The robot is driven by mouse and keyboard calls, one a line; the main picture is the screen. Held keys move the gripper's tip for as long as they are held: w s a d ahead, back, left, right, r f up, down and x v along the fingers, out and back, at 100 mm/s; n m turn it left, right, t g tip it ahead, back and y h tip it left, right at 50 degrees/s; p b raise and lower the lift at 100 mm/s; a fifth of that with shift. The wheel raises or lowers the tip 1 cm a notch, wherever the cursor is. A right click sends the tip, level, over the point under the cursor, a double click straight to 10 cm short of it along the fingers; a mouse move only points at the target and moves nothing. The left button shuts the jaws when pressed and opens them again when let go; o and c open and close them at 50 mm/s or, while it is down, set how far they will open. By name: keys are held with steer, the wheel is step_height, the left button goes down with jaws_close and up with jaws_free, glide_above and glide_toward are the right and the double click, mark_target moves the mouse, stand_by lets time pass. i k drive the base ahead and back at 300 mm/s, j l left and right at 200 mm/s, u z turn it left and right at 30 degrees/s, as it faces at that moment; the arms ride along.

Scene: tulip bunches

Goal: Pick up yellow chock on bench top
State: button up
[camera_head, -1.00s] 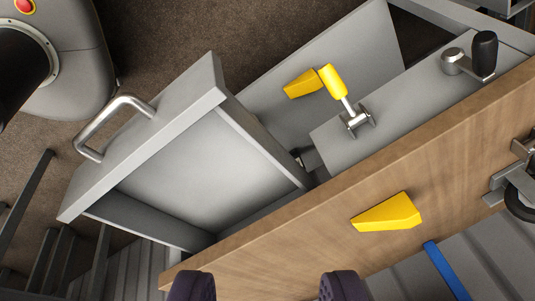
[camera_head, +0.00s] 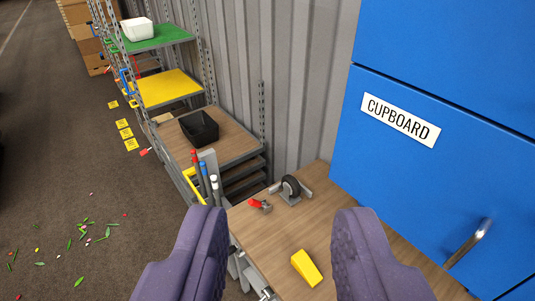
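A yellow chock (camera_head: 307,268), wedge-shaped, lies on the wooden bench top (camera_head: 280,235) at the bottom middle of the view. The chock lies lower in the picture between the two fingers, nearer the right one. The fingers do not appear to touch it.
A blue cupboard (camera_head: 440,140) with a metal handle stands along the right. A black wheel in a bracket (camera_head: 290,189) and a red-handled clamp (camera_head: 260,204) sit at the bench's far end. Shelving with a black bin (camera_head: 199,128) stands beyond. Scattered bits litter the floor at left.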

mark_target(300, 261)
steer(key=k+j+z, duration=0.1)
steer(key=k, duration=0.35)
steer(key=k+j, duration=0.3)
steer(key=k, duration=0.15)
steer(key=k+j+z, duration=0.15)
steer(key=k, duration=0.3)
steer(key=i+j+z, duration=0.1)
steer(key=z, duration=0.6)
steer(key=i+j+z, duration=0.25)
steer(key=j+z, duration=0.25)
steer(key=i+j+z, duration=0.25)
steer(key=j+z, duration=0.25)
steer(key=j, duration=0.15)
steer(key=i+j+z, duration=0.15)
steer(key=j, duration=0.85)
steer(key=i+j+z, duration=0.1)
steer(key=j, duration=0.9)
steer(key=j+z, duration=0.15)
steer(key=j, duration=0.85)
steer(key=i+j, duration=0.55)
